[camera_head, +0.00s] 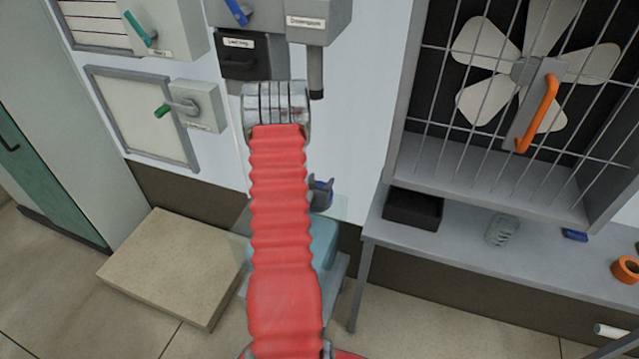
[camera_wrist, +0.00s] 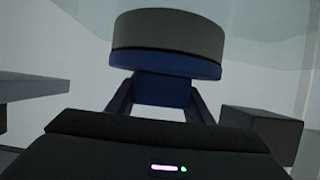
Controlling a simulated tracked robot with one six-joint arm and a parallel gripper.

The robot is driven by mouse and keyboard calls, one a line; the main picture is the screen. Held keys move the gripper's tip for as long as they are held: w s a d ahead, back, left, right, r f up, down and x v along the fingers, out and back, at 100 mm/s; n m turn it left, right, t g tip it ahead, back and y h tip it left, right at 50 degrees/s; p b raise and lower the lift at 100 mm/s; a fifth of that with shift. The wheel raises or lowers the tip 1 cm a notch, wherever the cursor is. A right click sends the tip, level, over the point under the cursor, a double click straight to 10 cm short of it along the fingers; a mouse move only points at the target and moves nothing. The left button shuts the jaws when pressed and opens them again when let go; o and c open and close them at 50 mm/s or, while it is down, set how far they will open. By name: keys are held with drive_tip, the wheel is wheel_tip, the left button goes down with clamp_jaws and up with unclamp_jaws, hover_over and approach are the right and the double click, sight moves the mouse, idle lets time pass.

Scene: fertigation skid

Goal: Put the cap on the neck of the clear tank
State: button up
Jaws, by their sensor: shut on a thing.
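The cap (camera_wrist: 168,38) is a thick grey disc with a dark blue underside, in the upper middle of the wrist view. My gripper (camera_wrist: 163,92) is shut on a blue block under the disc, with a dark blue finger on either side. The clear tank (camera_head: 326,238) holds pale blue stuff and stands low in the middle of the head view, partly behind my red-sleeved arm. Its neck is not clearly visible. A small dark blue part (camera_head: 321,194) shows beside my arm above the tank; I cannot tell whether it is gripper or cap.
A beige block (camera_head: 170,268) is on the floor left of the tank. A grey bench (camera_head: 470,245) at right carries a black tray (camera_head: 413,208), a clear jar (camera_head: 502,230) and an orange roll (camera_head: 626,269). A caged fan (camera_head: 525,70) and wall boxes with levers are above.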

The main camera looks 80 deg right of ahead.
drive_tip(key=o, duration=1.2)
drive_tip(key=shift+f, duration=0.1)
drive_tip(key=v, duration=1.2)
drive_tip(key=shift+w, duration=0.1)
